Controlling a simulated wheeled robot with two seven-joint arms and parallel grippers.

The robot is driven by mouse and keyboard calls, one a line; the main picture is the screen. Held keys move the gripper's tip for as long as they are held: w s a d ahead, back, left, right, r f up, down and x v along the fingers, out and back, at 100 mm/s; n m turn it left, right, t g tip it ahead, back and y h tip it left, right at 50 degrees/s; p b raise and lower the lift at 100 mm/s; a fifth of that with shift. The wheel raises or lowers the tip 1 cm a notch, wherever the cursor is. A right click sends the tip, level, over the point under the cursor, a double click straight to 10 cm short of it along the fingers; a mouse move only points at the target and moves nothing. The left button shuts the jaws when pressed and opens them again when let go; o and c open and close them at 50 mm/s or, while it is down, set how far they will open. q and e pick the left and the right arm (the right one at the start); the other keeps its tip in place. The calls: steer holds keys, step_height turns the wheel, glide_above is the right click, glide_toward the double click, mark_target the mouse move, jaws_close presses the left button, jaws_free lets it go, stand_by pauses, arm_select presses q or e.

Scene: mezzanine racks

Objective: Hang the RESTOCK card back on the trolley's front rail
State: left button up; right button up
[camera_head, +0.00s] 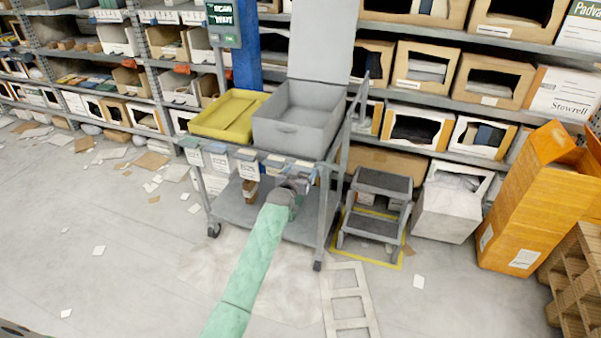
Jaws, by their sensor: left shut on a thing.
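The trolley (272,208) stands in the middle, with several small white and pale cards (218,150) hanging in a row along its front rail (265,153). My left gripper (300,180), on the green-sleeved arm, is at the right end of this rail. It is shut on a small pale card, the RESTOCK card (309,173), mostly hidden by the gripper; its lettering is too small to read. I cannot tell whether this card touches the rail. My right gripper is out of view.
A yellow tray (228,116) and a grey lidded bin (290,120) sit on the trolley's top. A grey step stool (376,212) stands right of it, within yellow floor marking. Orange cartons (530,210) and pallets (578,280) are at right. Loose papers litter the open floor at left.

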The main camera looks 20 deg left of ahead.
arm_select(q)
steer(key=o, duration=1)
steer(key=shift+s, duration=0.15)
